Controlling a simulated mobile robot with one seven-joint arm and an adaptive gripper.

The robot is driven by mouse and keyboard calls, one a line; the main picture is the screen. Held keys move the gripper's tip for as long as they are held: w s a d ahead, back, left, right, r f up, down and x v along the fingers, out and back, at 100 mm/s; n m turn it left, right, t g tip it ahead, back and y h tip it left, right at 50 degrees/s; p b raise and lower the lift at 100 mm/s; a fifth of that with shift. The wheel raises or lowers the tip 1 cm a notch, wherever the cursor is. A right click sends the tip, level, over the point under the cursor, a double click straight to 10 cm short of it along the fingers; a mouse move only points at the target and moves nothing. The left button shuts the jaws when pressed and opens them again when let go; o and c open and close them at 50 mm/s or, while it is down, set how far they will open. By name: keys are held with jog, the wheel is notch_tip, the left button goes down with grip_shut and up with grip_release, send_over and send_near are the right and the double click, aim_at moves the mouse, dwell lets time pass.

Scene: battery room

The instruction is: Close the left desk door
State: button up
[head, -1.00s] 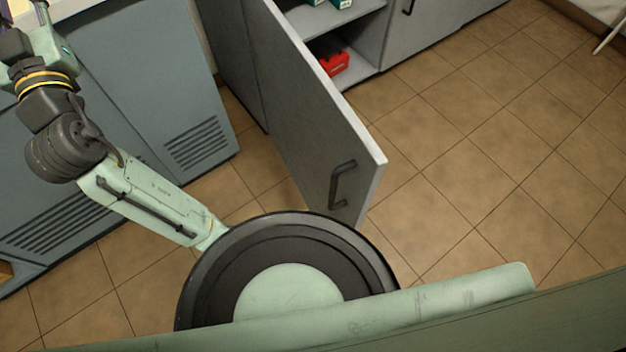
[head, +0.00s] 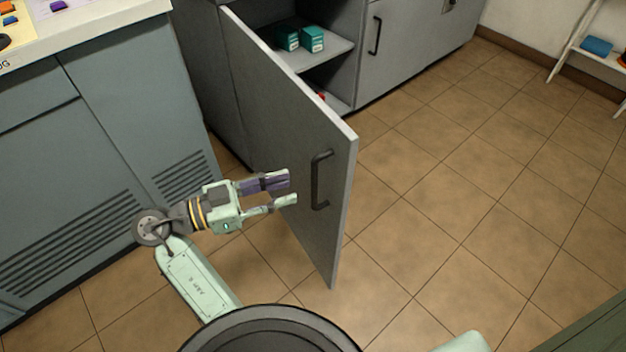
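The left desk door (head: 290,130) is a grey panel with a dark bar handle (head: 319,180). It stands wide open, swung out from the grey desk (head: 357,75) toward me. My gripper (head: 293,190) is in front of the door's handle-side face, just left of the handle. Its fingers are spread apart and empty, pointing right. Whether the fingertips touch the door cannot be told. The lower part of the open compartment is hidden behind the door.
Teal boxes (head: 312,39) stand on a shelf inside the desk. The desk's right door (head: 400,45) is shut. A blue-grey console (head: 110,110) stands on the left. A white rack (head: 575,50) is at the far right. The tiled floor (head: 450,190) on the right is clear.

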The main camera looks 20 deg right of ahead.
jog(key=d+p, duration=0.1)
jog(key=d, duration=0.6)
jog(key=shift+s+d, duration=0.1)
jog(key=shift+d, duration=0.1)
jog(key=shift+c, duration=0.3)
grip_shut()
dwell(0.3)
